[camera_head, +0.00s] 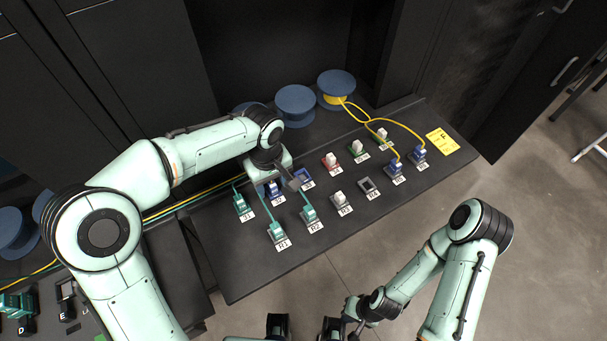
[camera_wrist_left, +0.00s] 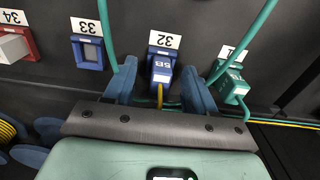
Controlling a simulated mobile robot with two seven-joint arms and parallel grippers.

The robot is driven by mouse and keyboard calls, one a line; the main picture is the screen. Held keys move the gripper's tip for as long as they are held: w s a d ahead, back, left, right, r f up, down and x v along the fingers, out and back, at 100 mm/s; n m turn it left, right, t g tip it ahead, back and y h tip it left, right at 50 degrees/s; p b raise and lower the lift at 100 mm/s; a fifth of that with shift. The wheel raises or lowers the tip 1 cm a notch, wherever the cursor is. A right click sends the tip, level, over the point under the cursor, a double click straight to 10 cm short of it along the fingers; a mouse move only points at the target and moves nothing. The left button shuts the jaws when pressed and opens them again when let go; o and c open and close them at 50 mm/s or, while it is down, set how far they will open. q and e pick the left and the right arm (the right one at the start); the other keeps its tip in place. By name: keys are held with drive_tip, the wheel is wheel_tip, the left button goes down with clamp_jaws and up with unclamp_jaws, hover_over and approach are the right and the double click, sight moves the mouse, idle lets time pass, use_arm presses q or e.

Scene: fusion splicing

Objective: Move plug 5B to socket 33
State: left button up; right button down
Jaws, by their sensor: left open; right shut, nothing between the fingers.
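Plug 5B (camera_wrist_left: 161,68), a blue plug, sits in socket 32 (camera_wrist_left: 163,52) on the dark panel; it also shows in the head view (camera_head: 273,188). My left gripper (camera_wrist_left: 162,84) is open, with its blue-grey fingers on either side of plug 5B and a visible gap to each. In the head view my left gripper (camera_head: 280,183) is over the same spot, partly hiding it. Socket 33 (camera_wrist_left: 88,52), a blue frame with an empty grey opening, is just left of socket 32 in the wrist view; it also shows in the head view (camera_head: 304,178). My right gripper (camera_head: 351,308) is shut and empty, away from the panel.
A teal plug stands in socket 31 (camera_wrist_left: 236,85) beside 5B. A white plug in a red socket (camera_wrist_left: 14,45) is at 34. Teal cables (camera_wrist_left: 258,32) pass near my left fingers. Other plugs with yellow cables (camera_head: 397,166) are at the panel's right. Blue spools (camera_head: 296,105) stand behind.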

sight(271, 183)
use_arm(q)
clamp_jaws()
drive_tip(key=shift+r, duration=0.15)
use_arm(e)
drive_tip(key=shift+r, duration=0.1)
